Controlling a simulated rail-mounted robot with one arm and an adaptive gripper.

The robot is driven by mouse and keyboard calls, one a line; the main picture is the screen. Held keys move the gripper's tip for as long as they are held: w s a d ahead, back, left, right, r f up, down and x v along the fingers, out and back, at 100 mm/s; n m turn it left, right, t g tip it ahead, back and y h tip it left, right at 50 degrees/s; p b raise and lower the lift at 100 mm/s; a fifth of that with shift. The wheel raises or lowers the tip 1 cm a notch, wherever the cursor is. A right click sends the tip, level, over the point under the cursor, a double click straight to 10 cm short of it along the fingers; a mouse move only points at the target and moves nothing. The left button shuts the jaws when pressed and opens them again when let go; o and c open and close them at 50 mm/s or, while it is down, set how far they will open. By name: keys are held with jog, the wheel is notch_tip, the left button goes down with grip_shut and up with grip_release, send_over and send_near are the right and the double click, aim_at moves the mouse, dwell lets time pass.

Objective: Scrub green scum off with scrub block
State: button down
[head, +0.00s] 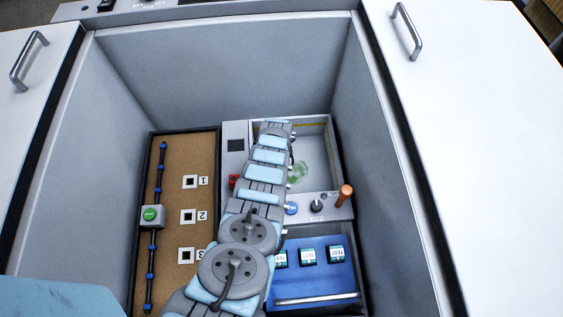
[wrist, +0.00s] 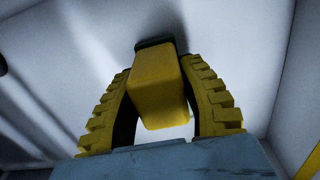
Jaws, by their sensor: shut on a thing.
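My gripper (wrist: 163,90) is shut on the scrub block (wrist: 158,92), a yellow block with a dark green layer on its far end, seen in the wrist view. Pale grey wall surfaces lie beyond the block there. In the head view my arm reaches over the recessed bay and hides the gripper and block. The green scum (head: 298,172) is a faint patch on the floor of the grey basin (head: 322,150), just right of my arm. Part of the basin's left side is hidden by my arm.
A brown panel (head: 205,150) with numbered markers and a green button (head: 150,214) lies left. A copper-coloured handle (head: 345,194) and black knob (head: 316,206) stand at the basin's front. A blue tray (head: 325,278) holds small labelled boxes (head: 308,257). High walls enclose the bay.

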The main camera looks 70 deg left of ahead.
jog(key=shift+w, duration=0.15)
jog(key=shift+w+d+f, duration=0.1)
jog(key=shift+w+d, duration=1)
jog(key=shift+w, duration=0.25)
jog(key=shift+w+d, duration=1.25)
jog(key=shift+w, duration=0.15)
jog(key=shift+w, duration=0.1)
jog(key=shift+w+d, duration=1.05)
jog(key=shift+w, duration=0.3)
jog(key=shift+s, duration=0.1)
